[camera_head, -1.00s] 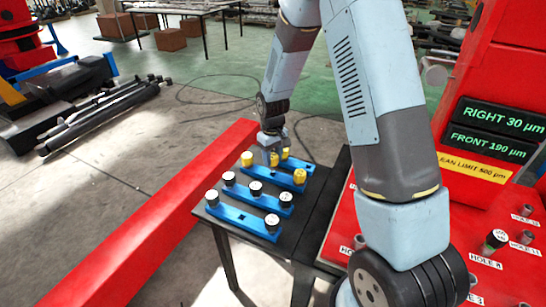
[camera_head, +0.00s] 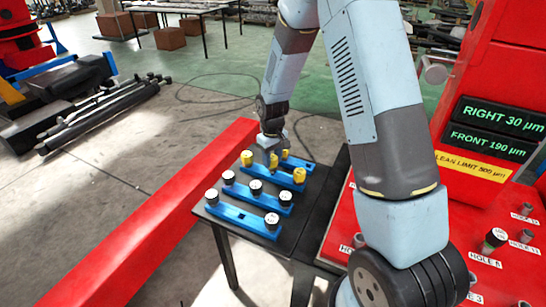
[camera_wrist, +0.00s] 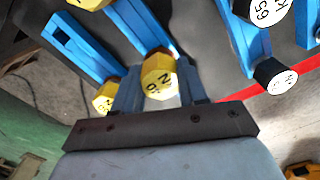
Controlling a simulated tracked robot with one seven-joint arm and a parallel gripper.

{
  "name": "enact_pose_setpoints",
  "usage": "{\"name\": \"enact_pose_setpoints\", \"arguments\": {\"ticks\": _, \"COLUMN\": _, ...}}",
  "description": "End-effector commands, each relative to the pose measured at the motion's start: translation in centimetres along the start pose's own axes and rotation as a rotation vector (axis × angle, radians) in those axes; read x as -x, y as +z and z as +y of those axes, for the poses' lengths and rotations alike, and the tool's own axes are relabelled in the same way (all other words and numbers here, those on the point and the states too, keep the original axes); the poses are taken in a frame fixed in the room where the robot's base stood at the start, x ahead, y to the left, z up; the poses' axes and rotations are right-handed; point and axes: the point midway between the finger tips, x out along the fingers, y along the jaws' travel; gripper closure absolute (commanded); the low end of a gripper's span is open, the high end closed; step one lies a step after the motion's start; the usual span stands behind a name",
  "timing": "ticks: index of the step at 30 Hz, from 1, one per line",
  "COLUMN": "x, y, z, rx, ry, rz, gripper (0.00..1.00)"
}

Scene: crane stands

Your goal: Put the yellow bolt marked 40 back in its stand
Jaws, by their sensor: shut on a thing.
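My gripper (camera_head: 272,155) is over the far blue stands on the black table. In the wrist view its two blue fingers (camera_wrist: 158,92) are shut on a yellow bolt (camera_wrist: 158,75) with a white top. Its marking is upside down and blurred, perhaps 40. A blue stand (camera_wrist: 137,22) runs up to the held bolt; I cannot tell whether the bolt is seated in it. Another yellow bolt (camera_wrist: 104,99) is at the end of a blue stand (camera_wrist: 80,48) with an empty square hole. In the head view, other yellow bolts stand at left (camera_head: 247,157) and right (camera_head: 300,175).
Blue stands with black, white-topped bolts (camera_head: 255,187) fill the table's near half. A red beam (camera_head: 160,225) runs along its left side. A red machine with labelled holes and displays (camera_head: 495,115) is at right.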

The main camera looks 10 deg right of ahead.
Motion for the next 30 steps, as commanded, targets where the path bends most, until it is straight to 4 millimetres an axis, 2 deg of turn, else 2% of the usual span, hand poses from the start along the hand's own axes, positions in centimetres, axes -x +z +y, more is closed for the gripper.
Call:
{"name": "enact_pose_setpoints", "arguments": {"ticks": 20, "x": -2.2, "y": 0.0, "z": 0.0, "rx": 0.001, "ry": 0.000, "rz": 0.000, "gripper": 0.93}}
{"name": "enact_pose_setpoints", "arguments": {"ticks": 21, "x": -2.2, "y": -0.1, "z": 0.0, "rx": 0.001, "ry": 0.000, "rz": 0.001, "gripper": 0.58}}
{"name": "enact_pose_setpoints", "arguments": {"ticks": 30, "x": -2.2, "y": 0.0, "z": 0.0, "rx": 0.000, "ry": 0.000, "rz": 0.001, "gripper": 0.29}}
